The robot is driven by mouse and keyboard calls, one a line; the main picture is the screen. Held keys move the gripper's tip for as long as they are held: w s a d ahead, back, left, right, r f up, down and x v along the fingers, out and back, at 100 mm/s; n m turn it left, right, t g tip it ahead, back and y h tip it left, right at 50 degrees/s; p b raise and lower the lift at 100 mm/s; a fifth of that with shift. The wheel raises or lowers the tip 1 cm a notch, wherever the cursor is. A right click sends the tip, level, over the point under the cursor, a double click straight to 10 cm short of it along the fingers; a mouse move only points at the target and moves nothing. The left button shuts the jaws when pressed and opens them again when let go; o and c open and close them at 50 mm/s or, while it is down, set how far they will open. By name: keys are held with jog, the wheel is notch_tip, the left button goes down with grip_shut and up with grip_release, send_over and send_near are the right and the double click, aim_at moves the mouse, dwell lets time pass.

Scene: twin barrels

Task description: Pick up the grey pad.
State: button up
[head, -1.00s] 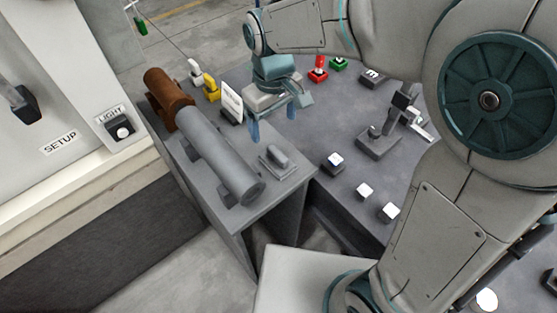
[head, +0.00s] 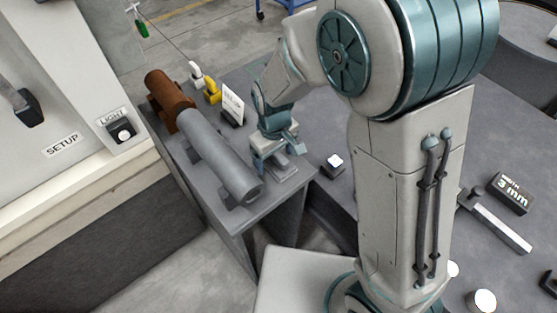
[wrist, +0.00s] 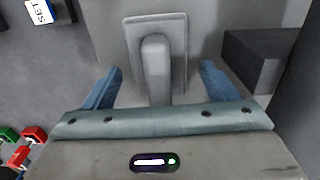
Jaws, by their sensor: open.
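The grey pad is a flat rectangular plate with a raised rounded grip along its middle. In the wrist view the grey pad (wrist: 156,62) lies at upper centre, its grip pointing towards me between my fingers. In the head view the pad (head: 284,173) lies on the bench beside the grey barrel, partly hidden by my gripper. My gripper (head: 277,163) is over the pad, open and empty. In the wrist view my gripper (wrist: 161,74) has one blue finger on each side of the grip, with a gap to it. I cannot tell the fingertips' height above the plate.
The grey barrel (head: 215,152) lies left of the pad, with the rusty brown barrel (head: 168,95) behind it. A white sign (head: 233,105) stands behind my gripper. A small white-topped block (head: 333,164) is to the right. A dark block (wrist: 262,60) is close to the right finger.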

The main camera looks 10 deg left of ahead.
jog(key=shift+f, duration=0.15)
jog(key=c, duration=1.1)
jog(key=shift+r, duration=0.4)
jog(key=r, duration=0.3)
jog(key=shift+s+d+r, duration=0.1)
jog(key=shift+d+r, duration=0.1)
jog(key=shift+r, duration=0.15)
jog(key=s+d+r, duration=0.2)
jog(key=d, duration=0.1)
jog(key=s+d+r+b, duration=0.1)
jog(key=s+d+r, duration=0.1)
jog(key=d, duration=0.1)
jog(key=s+d+r, duration=0.2)
jog(key=s, duration=0.1)
jog(key=shift+d+r, duration=0.25)
jog(key=shift+d, duration=0.15)
